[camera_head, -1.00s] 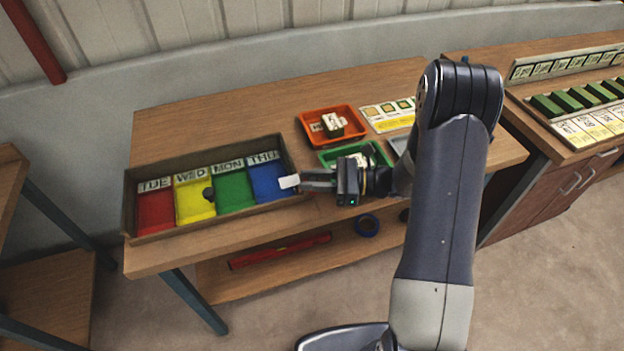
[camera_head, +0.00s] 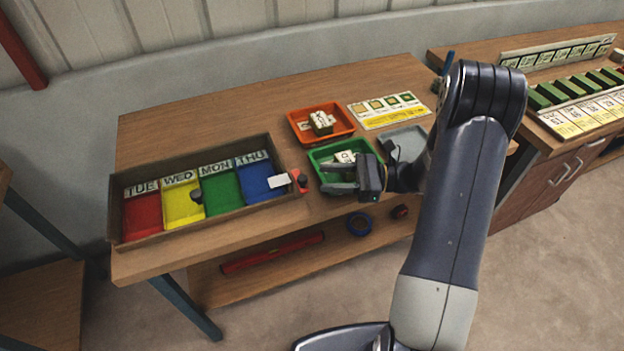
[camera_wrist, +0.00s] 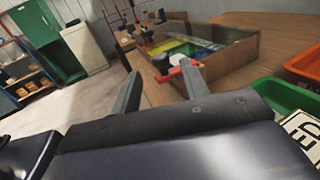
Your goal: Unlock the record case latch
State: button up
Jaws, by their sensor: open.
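The record case (camera_head: 205,225) is a shallow brown open box at the left of the table, with red, yellow, green and blue sections labelled TUE, WED, MON, THU. At its right end are a white tab (camera_head: 280,181) and a small red piece with a dark knob (camera_head: 300,181), apparently the latch. The red piece also shows in the wrist view (camera_wrist: 176,69), ahead of the fingers. My gripper (camera_head: 326,177) is open and empty, just right of the latch and apart from it. In the wrist view its fingertips (camera_wrist: 160,69) point towards the case. Whether the latch is locked I cannot tell.
A green tray (camera_head: 318,154) with labelled blocks lies right beside my gripper. An orange tray (camera_head: 345,118), a card panel (camera_head: 390,110) and a grey tray (camera_head: 405,140) are behind and to the right. The table behind the case is clear.

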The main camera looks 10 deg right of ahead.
aim_at(301, 178)
jog(key=d, duration=0.4)
jog(key=shift+s, duration=0.25)
jog(key=a, duration=0.3)
jog(key=a+p, duration=0.1)
jog(key=a, duration=0.3)
jog(key=w+a+p, duration=0.1)
jog(key=a, duration=0.3)
jog(key=shift+a+r, duration=0.1)
jog(key=shift+a, duration=0.05)
jog(key=shift+m+t+p, duration=0.3)
jog(key=shift+m+t, duration=0.2)
jog(key=shift+t, duration=0.3)
jog(key=shift+t, duration=0.3)
